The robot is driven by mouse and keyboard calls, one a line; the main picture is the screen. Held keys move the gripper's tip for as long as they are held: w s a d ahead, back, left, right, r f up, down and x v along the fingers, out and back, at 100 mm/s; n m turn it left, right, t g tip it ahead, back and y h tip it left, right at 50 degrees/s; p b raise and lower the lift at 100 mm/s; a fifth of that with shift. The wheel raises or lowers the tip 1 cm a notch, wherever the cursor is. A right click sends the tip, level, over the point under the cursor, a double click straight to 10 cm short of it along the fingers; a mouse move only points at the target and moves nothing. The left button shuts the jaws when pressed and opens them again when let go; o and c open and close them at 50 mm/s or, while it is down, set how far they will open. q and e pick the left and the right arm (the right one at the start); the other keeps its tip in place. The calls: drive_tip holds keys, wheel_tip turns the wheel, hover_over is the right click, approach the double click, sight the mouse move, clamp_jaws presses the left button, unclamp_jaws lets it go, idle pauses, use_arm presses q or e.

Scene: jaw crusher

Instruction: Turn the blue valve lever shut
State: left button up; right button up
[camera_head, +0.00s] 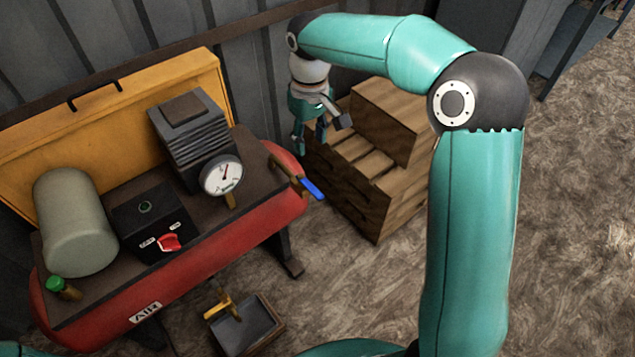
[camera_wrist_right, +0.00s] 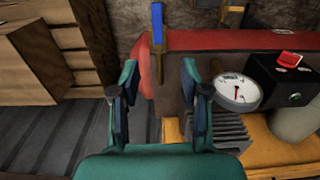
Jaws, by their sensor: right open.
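The blue valve lever (camera_head: 312,188) sticks out from a brass fitting at the right end of the red air tank (camera_head: 265,222). In the right wrist view the blue lever (camera_wrist_right: 158,27) stands upright in the picture, beyond and between the fingertips, with brass below it. My right gripper (camera_head: 310,142) hangs pointing down above and behind the lever, beside the wooden crates, apart from the lever. In the wrist view the right gripper (camera_wrist_right: 158,80) has its fingers spread with nothing between them. My left gripper is not seen.
Wooden crates (camera_head: 375,205) stand right of the tank, close to my right gripper. A pressure gauge (camera_head: 222,176), finned block (camera_head: 190,135), black box with a red switch (camera_head: 150,222) and grey cylinder (camera_head: 75,225) sit on top. A tray (camera_head: 245,328) lies on the floor.

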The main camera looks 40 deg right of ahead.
sight(313, 189)
drive_tip(key=f, duration=1.6)
drive_tip(key=shift+s+d, duration=0.1)
drive_tip(key=shift+d, duration=0.15)
clamp_jaws()
